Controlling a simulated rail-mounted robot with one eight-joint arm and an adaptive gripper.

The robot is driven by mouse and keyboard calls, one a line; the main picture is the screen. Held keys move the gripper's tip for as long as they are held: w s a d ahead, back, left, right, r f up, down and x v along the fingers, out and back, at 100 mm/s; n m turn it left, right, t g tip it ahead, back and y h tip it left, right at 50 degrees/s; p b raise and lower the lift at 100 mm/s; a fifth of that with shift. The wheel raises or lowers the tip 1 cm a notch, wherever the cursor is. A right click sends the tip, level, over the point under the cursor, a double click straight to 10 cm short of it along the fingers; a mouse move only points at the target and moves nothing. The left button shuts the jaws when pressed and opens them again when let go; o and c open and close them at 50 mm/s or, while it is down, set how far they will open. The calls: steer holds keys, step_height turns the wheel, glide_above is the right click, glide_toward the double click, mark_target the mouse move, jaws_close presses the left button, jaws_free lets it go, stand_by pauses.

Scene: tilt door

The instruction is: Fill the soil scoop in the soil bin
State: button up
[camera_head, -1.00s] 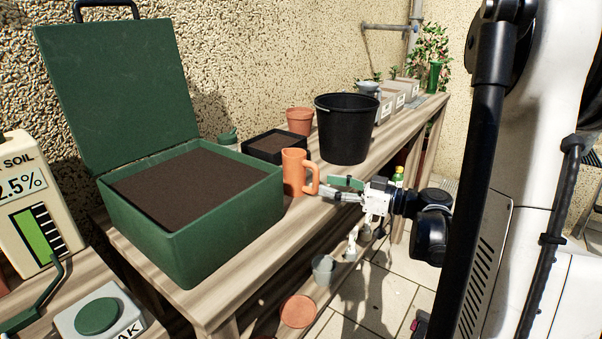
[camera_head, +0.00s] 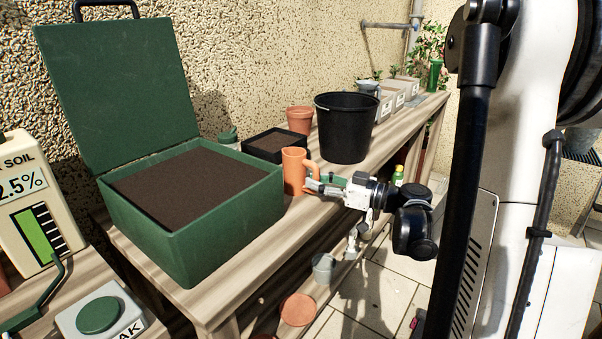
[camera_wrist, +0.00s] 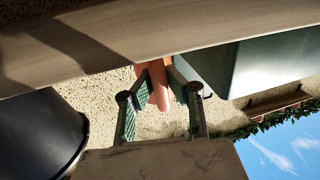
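The soil scoop (camera_head: 294,172) is an orange, mug-shaped cup with a side handle. It stands upright on the bench beside the soil bin (camera_head: 235,218), a green box with its lid raised, filled with dark soil (camera_head: 190,185). My gripper (camera_head: 316,184) is at the scoop's handle, to the right of the cup. In the wrist view, which looks upside down, the fingers of my gripper (camera_wrist: 158,88) stand apart on either side of the orange handle (camera_wrist: 159,98). Whether the pads touch it is hard to tell. The bin (camera_wrist: 265,62) shows at the right there.
A black bucket (camera_head: 346,130) stands behind and right of the scoop; it is at left in the wrist view (camera_wrist: 35,130). A black soil tray (camera_head: 268,147) and terracotta pot (camera_head: 300,119) stand behind. The wooden bench (camera_head: 255,250) is bare in front of the bin.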

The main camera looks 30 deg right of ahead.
mark_target(317, 164)
jaws_close()
steer(key=shift+r+p, duration=1.75)
steer(key=shift+r, duration=0.8)
